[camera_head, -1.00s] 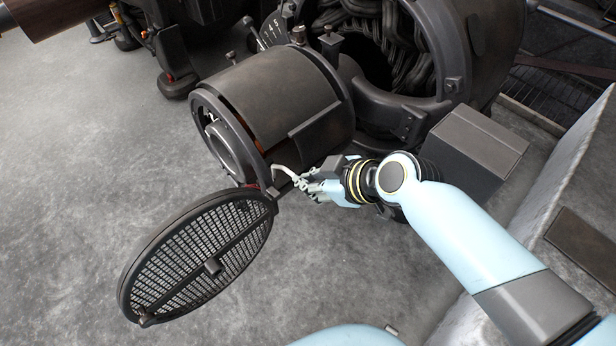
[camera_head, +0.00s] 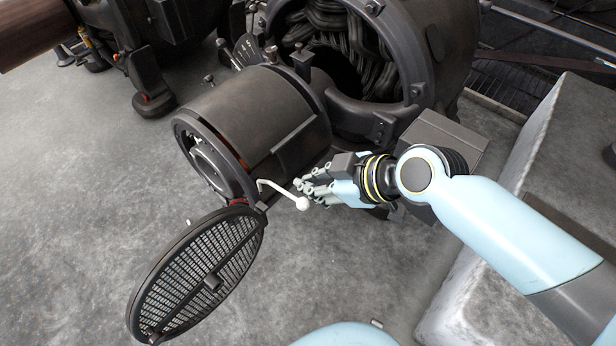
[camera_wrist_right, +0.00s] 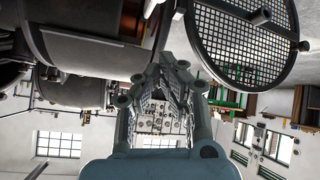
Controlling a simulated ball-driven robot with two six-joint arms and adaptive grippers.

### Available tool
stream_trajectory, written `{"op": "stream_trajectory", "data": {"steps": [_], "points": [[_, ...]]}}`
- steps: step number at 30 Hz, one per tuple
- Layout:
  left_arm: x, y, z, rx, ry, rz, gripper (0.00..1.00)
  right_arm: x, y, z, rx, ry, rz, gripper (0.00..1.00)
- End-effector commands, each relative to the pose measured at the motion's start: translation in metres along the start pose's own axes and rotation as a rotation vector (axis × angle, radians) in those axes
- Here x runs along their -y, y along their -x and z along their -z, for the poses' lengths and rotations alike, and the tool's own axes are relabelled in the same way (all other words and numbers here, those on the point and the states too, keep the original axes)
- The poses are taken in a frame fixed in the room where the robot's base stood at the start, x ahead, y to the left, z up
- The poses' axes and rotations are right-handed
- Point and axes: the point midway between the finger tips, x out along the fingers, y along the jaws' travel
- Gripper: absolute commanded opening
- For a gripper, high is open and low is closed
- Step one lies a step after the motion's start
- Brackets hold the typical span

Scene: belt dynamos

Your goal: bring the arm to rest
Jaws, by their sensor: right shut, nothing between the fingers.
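My right gripper (camera_head: 312,188) is shut and empty beside the cylindrical dynamo housing (camera_head: 255,115). Its fingertips are just right of a white crank handle with a round knob (camera_head: 303,203), which comes out of the housing's lower front; I cannot tell whether they touch it. In the right wrist view my right gripper (camera_wrist_right: 168,85) points between the housing (camera_wrist_right: 95,50) and the open mesh cover (camera_wrist_right: 245,40). My left gripper is not in view.
The round mesh cover (camera_head: 205,275) hangs open below the housing's front. A grey box (camera_head: 440,140) stands right behind my right wrist. A pale stone block (camera_head: 540,160) lies at the right. The grey floor (camera_head: 80,190) at left is clear.

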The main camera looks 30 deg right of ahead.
Motion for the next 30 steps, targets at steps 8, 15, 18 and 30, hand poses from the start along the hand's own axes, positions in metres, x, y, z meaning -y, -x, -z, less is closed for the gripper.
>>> {"op": "stream_trajectory", "data": {"steps": [8,15,18,30], "points": [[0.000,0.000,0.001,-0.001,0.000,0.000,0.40,0.000,0.000,0.000,0.000,0.000,0.000,0.00],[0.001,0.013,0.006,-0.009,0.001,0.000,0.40,0.001,0.002,-0.006,0.032,-0.006,0.012,0.00],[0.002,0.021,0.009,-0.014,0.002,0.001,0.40,0.015,-0.006,-0.060,0.149,-0.028,0.032,0.00],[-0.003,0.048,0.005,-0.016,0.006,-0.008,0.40,0.127,0.069,-0.350,0.745,-0.365,-0.035,0.00]]}}
